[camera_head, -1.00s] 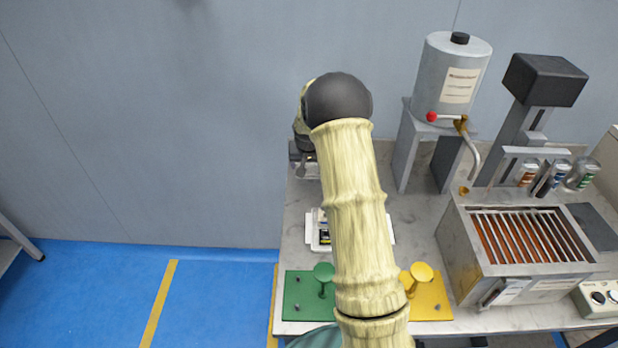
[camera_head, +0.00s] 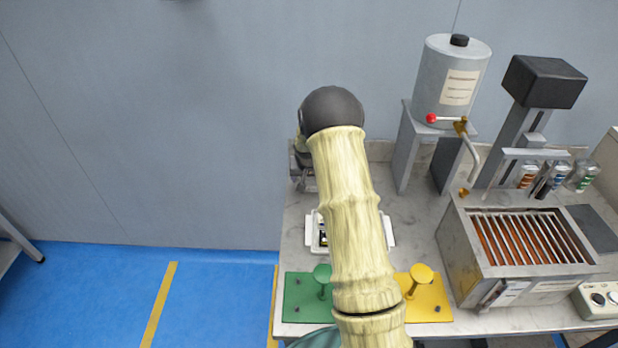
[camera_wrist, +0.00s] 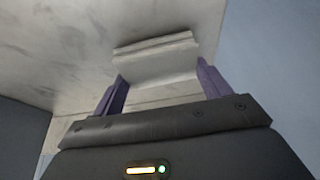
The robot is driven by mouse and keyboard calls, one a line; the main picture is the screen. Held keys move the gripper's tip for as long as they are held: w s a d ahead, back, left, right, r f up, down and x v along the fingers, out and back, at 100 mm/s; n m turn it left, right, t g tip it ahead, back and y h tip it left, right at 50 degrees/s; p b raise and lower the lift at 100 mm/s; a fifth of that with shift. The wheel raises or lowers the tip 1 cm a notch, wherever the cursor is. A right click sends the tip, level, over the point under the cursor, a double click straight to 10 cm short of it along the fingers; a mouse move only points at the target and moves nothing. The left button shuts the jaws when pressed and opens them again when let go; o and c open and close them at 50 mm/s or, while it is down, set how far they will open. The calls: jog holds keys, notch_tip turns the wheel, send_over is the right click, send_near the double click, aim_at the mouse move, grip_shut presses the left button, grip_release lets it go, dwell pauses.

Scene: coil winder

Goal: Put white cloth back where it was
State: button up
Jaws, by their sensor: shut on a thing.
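The white cloth (camera_wrist: 158,62) shows in the wrist view as a pale, folded strip between the two purple fingers. My gripper (camera_wrist: 157,88) is shut on it. Behind the cloth is the pale marbled worktop. In the head view my gripper (camera_head: 307,182) is at the back left corner of the worktop, small and partly behind my arm. I cannot make out the cloth there, and cannot tell whether it touches the worktop.
A white tray (camera_head: 310,232) is partly hidden behind my arm. A green plate (camera_head: 298,308) and a yellow plate (camera_head: 438,305), each with a knob, lie at the front. A slatted metal box (camera_head: 462,262) and a grey canister (camera_head: 440,75) stand on the right.

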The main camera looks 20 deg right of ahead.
jog(key=shift+f, duration=0.1)
jog(key=o, duration=1)
jog(key=shift+c, duration=0.2)
jog(key=v, duration=1.2)
jog(key=shift+s, duration=0.1)
jog(key=s+a+r+n, duration=0.1)
jog(key=s+a, duration=0.3)
jog(key=s, duration=0.5)
jog(key=s+a+r+n+g+y, duration=0.1)
jog(key=s+a+n, duration=0.1)
jog(key=s, duration=0.7)
jog(key=s+a+r+n, duration=0.1)
jog(key=s+a, duration=0.4)
jog(key=s, duration=0.4)
jog(key=shift+s+a+r+n+y, duration=0.25)
jog(key=shift+s+a+n+y, duration=0.05)
jog(key=shift+s+a+y, duration=0.1)
